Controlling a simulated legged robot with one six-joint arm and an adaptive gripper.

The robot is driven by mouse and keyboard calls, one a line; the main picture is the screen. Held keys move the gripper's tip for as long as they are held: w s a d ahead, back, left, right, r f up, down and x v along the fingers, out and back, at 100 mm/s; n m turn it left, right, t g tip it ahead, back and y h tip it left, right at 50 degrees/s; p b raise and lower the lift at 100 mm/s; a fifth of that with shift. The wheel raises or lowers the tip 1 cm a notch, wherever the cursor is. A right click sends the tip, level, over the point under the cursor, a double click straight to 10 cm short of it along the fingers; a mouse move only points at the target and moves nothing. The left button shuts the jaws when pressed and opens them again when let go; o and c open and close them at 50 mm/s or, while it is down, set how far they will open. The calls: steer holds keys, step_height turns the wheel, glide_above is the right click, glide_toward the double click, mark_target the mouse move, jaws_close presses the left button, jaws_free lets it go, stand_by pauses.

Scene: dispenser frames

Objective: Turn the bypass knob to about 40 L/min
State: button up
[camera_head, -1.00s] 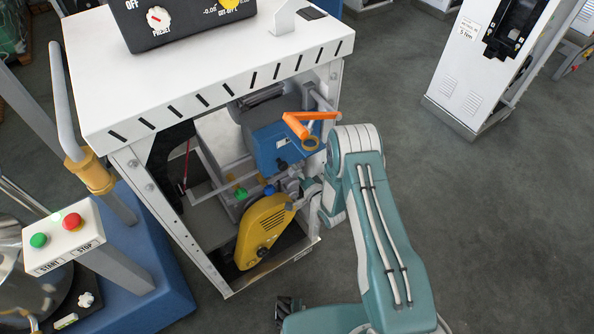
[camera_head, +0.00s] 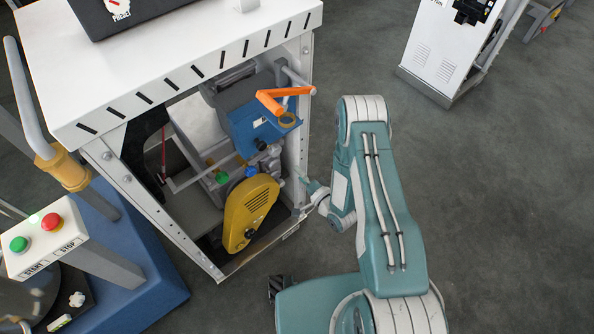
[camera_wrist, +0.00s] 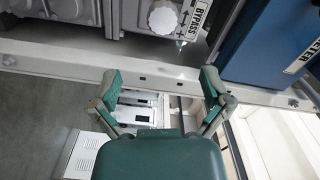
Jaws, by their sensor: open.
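The bypass knob (camera_wrist: 163,18) is a small white knob on a grey metal block at the top of the wrist view. A white label reading BYPASS (camera_wrist: 197,14) is just right of it. My gripper (camera_wrist: 160,84) is open and empty, its two green-tipped fingers spread below the knob in the picture and apart from it. In the head view my gripper is mostly hidden at the end of my arm beside the machine's right side. The knob cannot be made out in the head view. No flow reading is legible.
A white frame rail (camera_wrist: 150,75) crosses behind the fingertips. A blue box labelled METER (camera_wrist: 262,45) stands at right. The white-topped cabinet (camera_head: 190,60) holds a yellow cover (camera_head: 250,210) and an orange handle (camera_head: 285,97). Floor right of my arm is clear.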

mark_target(277, 153)
steer(key=w+a+n, duration=0.2)
steer(key=w+n, duration=0.1)
steer(key=w+a+n, duration=0.2)
steer(key=w+n, duration=0.1)
steer(key=n, duration=0.1)
steer(key=w+a+n, duration=0.3)
steer(key=n, duration=0.1)
steer(key=shift+w+a+r, duration=0.1)
steer(key=shift+w+r, duration=0.05)
steer(key=shift+w, duration=0.2)
stand_by(0.4)
steer(key=c, duration=1.2)
